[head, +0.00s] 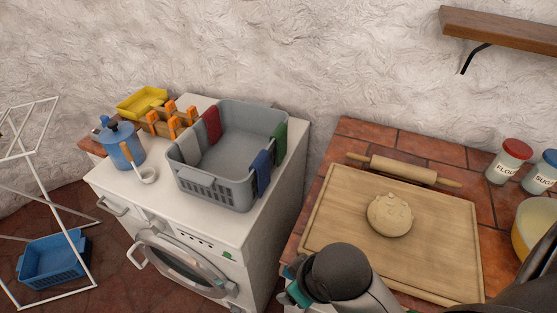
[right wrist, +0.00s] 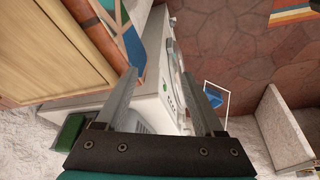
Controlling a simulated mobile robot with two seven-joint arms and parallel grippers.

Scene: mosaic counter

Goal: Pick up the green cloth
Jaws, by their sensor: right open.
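The green cloth (head: 280,144) hangs over the right rim of the grey laundry basket (head: 222,187) on the white washing machine (head: 205,215). A blue cloth (head: 262,172) hangs on the same side, nearer the front. A red cloth (head: 211,124) and a light grey cloth (head: 189,147) hang on the left rim. In the right wrist view, a green patch (right wrist: 70,136), seemingly the green cloth, shows left of my right gripper (right wrist: 157,74). That gripper is open with nothing between its fingers. In the head view its arm is at the bottom, and the fingers are hidden. My left gripper is out of view.
A tiled counter with a wooden board (head: 440,246), dough (head: 390,215) and rolling pin (head: 405,169) lies to the right. A drying rack (head: 43,175) stands at far left.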

